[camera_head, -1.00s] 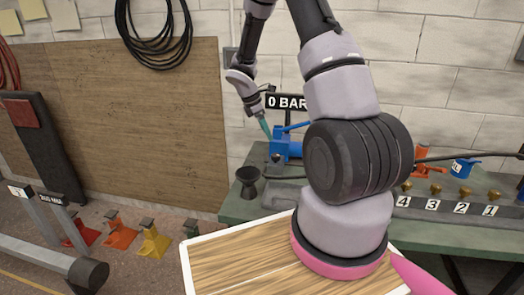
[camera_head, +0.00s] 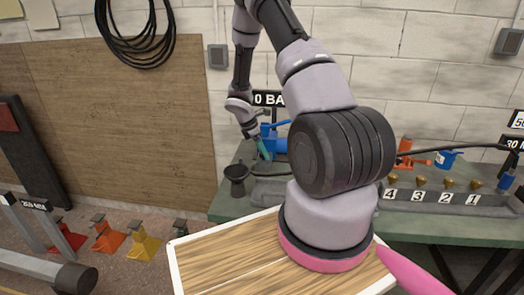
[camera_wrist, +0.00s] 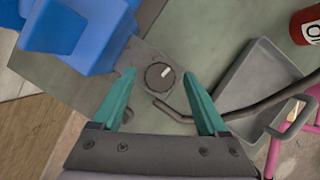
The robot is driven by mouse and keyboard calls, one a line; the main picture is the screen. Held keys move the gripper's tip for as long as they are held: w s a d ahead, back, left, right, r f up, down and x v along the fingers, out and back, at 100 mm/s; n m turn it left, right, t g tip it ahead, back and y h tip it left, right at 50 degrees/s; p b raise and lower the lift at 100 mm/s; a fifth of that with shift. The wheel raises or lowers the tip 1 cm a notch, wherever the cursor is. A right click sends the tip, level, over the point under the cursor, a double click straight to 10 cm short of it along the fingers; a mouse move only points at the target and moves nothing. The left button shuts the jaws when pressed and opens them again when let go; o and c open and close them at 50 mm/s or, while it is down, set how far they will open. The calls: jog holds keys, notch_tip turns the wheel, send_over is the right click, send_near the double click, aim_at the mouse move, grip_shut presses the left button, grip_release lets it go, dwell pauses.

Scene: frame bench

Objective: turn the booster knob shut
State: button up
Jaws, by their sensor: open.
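The booster knob (camera_wrist: 159,76) is a small dark round dial with a white mark, on a grey plate beside the blue booster (camera_wrist: 72,30). My gripper (camera_wrist: 160,92) is open, with its teal fingers apart on the left and right of the knob in the wrist view. I cannot tell whether they touch it. In the head view, my gripper (camera_head: 263,150) is low at the front of the blue booster (camera_head: 281,145) on the green bench, and the knob cannot be made out there. My arm covers part of the booster's sign.
A dark cup (camera_head: 237,178) stands left of my gripper on the bench. In the wrist view, a grey tray (camera_wrist: 255,80), a bent dark hose (camera_wrist: 235,113) and a red can (camera_wrist: 306,26) lie to the right. Numbered brass fittings (camera_head: 420,181) stand farther right.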

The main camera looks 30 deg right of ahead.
grip_shut()
jog(key=m+g, duration=0.1)
jog(key=m, duration=0.2)
jog(key=shift+w+m, duration=0.15)
jog(key=shift+m, duration=0.25)
jog(key=m+g, duration=0.1)
jog(key=m, duration=0.1)
jog(key=m+y, duration=0.1)
jog(key=m, duration=0.1)
jog(key=shift+w+d+m+g, duration=0.1)
jog(key=shift+d+m+g, duration=0.05)
jog(key=shift+m+g, duration=0.2)
jog(key=m+g+y, duration=0.1)
jog(key=m, duration=0.2)
jog(key=shift+d, duration=0.1)
jog(key=shift+w+m+y, duration=0.1)
jog(key=shift+m+y, duration=0.9)
jog(key=shift+m, duration=1.15)
jog(key=shift+d, duration=0.1)
